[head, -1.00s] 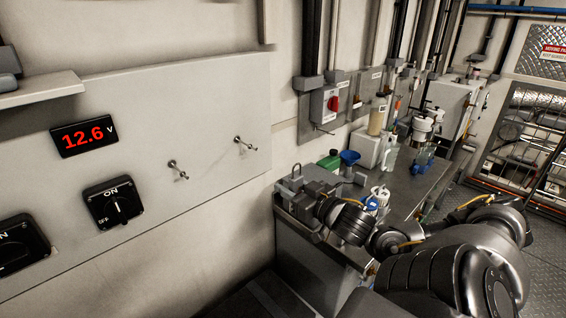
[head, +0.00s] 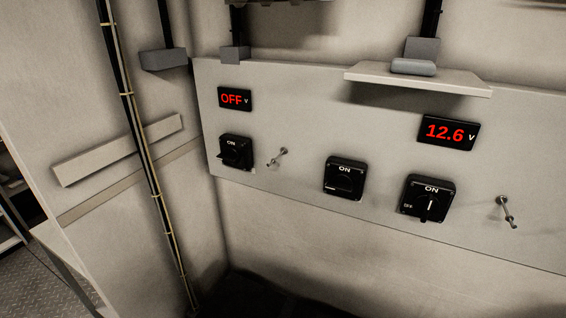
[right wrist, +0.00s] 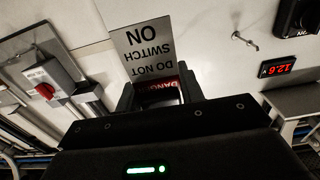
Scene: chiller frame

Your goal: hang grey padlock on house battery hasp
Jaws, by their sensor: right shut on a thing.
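My right gripper (right wrist: 157,92) is shut on a grey tag (right wrist: 152,48) in the right wrist view. The tag reads DO NOT SWITCH ON upside down, with a red DANGER band between the fingers. I cannot make out a padlock body or shackle there. In the head view, metal hasp pegs stand out from the grey wall panel: one on the left (head: 277,157) beside a rotary switch (head: 235,152), another at the right (head: 505,212). A peg also shows in the right wrist view (right wrist: 244,40), apart from the tag. No label tells which is the house battery hasp. My left gripper is not seen.
More rotary switches, one in the middle (head: 345,178) and one at right (head: 428,198), are on the panel. Displays read OFF (head: 235,99) and 12.6 (head: 448,132). A shelf (head: 418,80) juts out above. A red-knobbed box (right wrist: 45,82) is at the wrist view's left.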

